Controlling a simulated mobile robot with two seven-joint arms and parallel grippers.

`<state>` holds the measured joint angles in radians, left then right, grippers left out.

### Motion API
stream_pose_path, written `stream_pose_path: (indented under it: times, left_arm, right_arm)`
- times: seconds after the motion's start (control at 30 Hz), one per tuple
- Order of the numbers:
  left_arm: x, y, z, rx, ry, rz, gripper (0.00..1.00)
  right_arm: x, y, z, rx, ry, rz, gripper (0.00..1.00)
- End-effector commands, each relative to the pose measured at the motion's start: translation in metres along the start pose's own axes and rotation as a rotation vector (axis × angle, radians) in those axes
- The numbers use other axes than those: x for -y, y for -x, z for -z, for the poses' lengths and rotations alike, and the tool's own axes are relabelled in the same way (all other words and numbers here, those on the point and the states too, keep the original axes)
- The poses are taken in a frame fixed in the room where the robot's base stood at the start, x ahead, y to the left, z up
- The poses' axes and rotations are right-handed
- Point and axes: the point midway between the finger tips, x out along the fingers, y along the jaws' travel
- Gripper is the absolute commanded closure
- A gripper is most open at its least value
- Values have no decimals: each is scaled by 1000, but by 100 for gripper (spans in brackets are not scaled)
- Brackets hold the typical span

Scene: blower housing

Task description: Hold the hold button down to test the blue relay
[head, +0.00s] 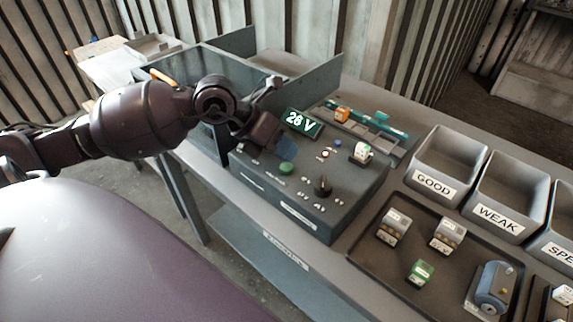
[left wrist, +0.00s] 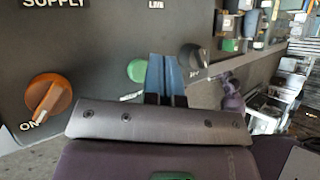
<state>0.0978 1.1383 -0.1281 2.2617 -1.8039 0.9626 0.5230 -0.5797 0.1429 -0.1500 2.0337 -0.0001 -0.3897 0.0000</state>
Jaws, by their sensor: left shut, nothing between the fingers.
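The grey test box (head: 270,198) has a lit display reading "26 V" (head: 302,122). A green button (head: 286,168) sits on its top panel and also shows in the left wrist view (left wrist: 137,70); I cannot read its label. My left gripper (head: 288,150) is shut and empty, its blue fingers just above the panel beside the green button; they also show in the left wrist view (left wrist: 166,72). Whether the tips touch anything is unclear. I cannot pick out a clearly blue relay. My right gripper is out of view.
A black knob (head: 322,186) and an orange knob (left wrist: 48,98) are on the panel. An orange relay (head: 342,113) lies behind. Bins marked GOOD (head: 433,187) and WEAK (head: 500,218) stand right. A dark tray (head: 372,262) holds several parts. An upright panel (head: 318,85) borders the back.

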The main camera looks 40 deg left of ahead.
Motion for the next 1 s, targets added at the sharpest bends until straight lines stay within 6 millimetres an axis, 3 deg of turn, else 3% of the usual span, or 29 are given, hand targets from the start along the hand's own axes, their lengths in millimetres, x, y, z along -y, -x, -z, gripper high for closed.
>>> stream_pose_path:
  times: [1.0]
  left_arm:
    - [-6,-8,6,0,1,0,100]
  right_arm:
    - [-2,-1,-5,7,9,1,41]
